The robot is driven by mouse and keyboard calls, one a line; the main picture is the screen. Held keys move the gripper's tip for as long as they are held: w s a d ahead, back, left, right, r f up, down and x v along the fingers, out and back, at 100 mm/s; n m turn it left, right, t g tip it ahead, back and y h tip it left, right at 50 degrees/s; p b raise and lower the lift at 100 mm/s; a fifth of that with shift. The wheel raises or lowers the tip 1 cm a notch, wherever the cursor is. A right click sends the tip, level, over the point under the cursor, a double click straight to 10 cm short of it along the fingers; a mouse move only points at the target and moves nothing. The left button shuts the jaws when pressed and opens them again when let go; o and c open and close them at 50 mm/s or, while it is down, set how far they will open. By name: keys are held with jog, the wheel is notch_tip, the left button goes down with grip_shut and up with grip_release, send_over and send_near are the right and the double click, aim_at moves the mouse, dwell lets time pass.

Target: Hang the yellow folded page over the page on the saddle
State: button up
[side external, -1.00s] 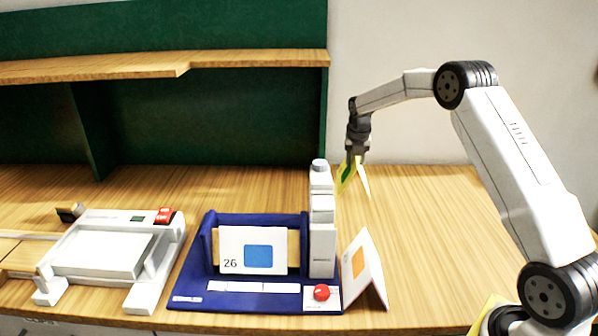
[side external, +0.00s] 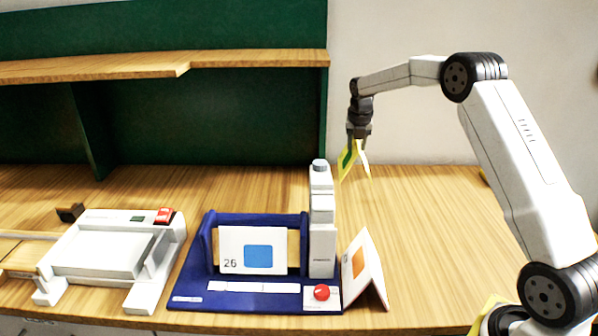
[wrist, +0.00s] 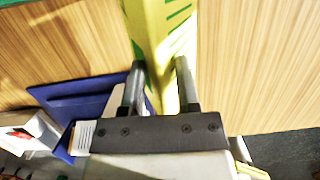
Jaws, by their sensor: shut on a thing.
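The yellow folded page (side external: 348,160) hangs from my gripper (side external: 358,134), fold upward and flaps spread below. My gripper is shut on it, high above the table behind and right of the blue stand. In the wrist view, the yellow page (wrist: 160,40) runs away between the two fingers (wrist: 160,88). A white page marked 26 with a blue square (side external: 252,250) hangs on the saddle of the blue stand (side external: 190,285). How the page rests on the saddle's back side is hidden.
A white stapler-like column (side external: 321,220) rises at the stand's right end, with a red knob (side external: 321,292) in front. A white folded page with an orange square (side external: 362,265) stands like a tent beside it. A white machine (side external: 110,255) sits left.

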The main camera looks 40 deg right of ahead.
jog(key=shift+d+v, duration=0.2)
jog(key=shift+v, duration=0.95)
jog(key=shift+w+r, duration=0.15)
jog(key=shift+w, duration=0.05)
